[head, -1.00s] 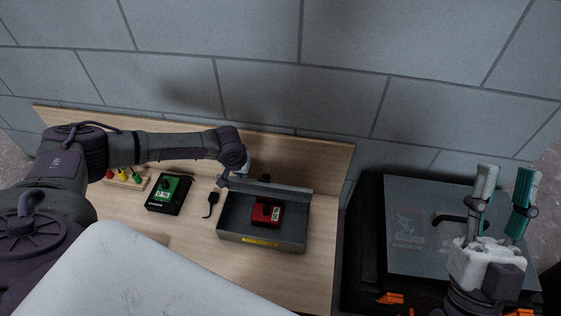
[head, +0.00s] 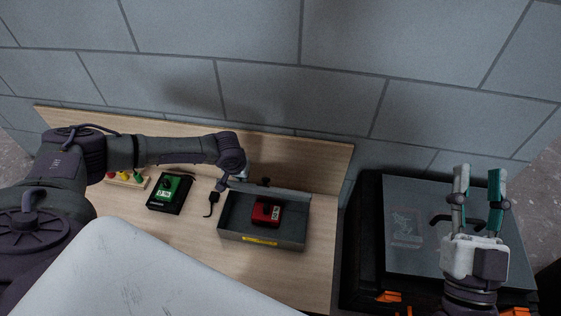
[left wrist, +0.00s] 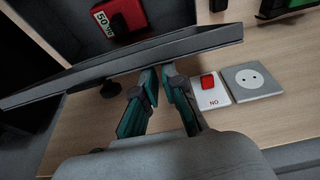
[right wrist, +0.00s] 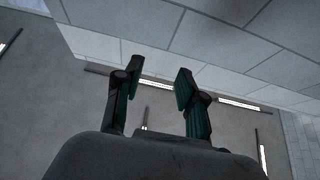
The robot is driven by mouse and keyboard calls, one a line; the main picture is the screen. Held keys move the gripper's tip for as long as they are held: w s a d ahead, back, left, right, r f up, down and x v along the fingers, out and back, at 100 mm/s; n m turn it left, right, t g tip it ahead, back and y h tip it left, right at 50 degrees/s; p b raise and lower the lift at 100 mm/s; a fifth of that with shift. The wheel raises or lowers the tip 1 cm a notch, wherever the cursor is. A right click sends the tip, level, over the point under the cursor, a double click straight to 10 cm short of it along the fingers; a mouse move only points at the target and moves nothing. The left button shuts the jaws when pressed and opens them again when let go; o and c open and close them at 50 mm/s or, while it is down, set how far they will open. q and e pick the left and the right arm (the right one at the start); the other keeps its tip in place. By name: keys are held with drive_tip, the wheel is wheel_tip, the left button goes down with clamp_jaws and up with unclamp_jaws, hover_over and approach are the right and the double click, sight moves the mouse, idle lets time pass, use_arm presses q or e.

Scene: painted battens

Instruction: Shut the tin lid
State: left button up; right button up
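The grey tin (head: 230,225) sits on the wooden tabletop with its top open; a yellow label is on its front. A red box-shaped device (head: 266,213) lies inside. The tin lid (head: 292,196) stands raised along the tin's back edge; its edge crosses the left wrist view as a grey bar (left wrist: 200,45). My left gripper (head: 243,176) is behind the lid, partly hidden by its own arm. In the left wrist view its fingers (left wrist: 160,73) are together, with tips close beside the lid's edge. My right gripper (head: 479,170) is open and empty, far right; it also shows in the right wrist view (right wrist: 157,75).
Left of the tin are a black cable piece (head: 211,203), a green device (head: 169,188) and a wooden block with coloured knobs (head: 127,180). A socket plate (left wrist: 253,80) and a red-switch plate (left wrist: 210,90) are near my left gripper. A dark case (head: 405,262) stands at right.

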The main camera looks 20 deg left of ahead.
use_arm(q)
drive_tip(key=shift+s, duration=0.15)
drive_tip(key=shift+s+d+f+p, duration=0.2)
drive_tip(key=shift+s+f+p, duration=0.05)
drive_tip(key=shift+s+p, duration=0.25)
drive_tip(key=shift+s+d+f+p, duration=0.2)
drive_tip(key=shift+s+f+p, duration=0.2)
drive_tip(key=shift+s, duration=0.4)
drive_tip(key=shift+s+d+f+p, duration=0.2)
drive_tip(key=shift+s+f+p, duration=0.25)
drive_tip(key=shift+s, duration=0.35)
drive_tip(key=shift+s+d+f+p, duration=0.2)
drive_tip(key=shift+s+f+p, duration=0.2)
drive_tip(key=shift+s, duration=0.4)
use_arm(e)
wheel_tip(320, 180, down, 14)
drive_tip(key=d+g+h, duration=0.2)
drive_tip(key=g+h, duration=0.1)
drive_tip(key=g, duration=0.6)
drive_tip(key=shift+w, duration=0.35)
drive_tip(key=shift+s+g, duration=0.1)
drive_tip(key=shift+g, duration=0.2)
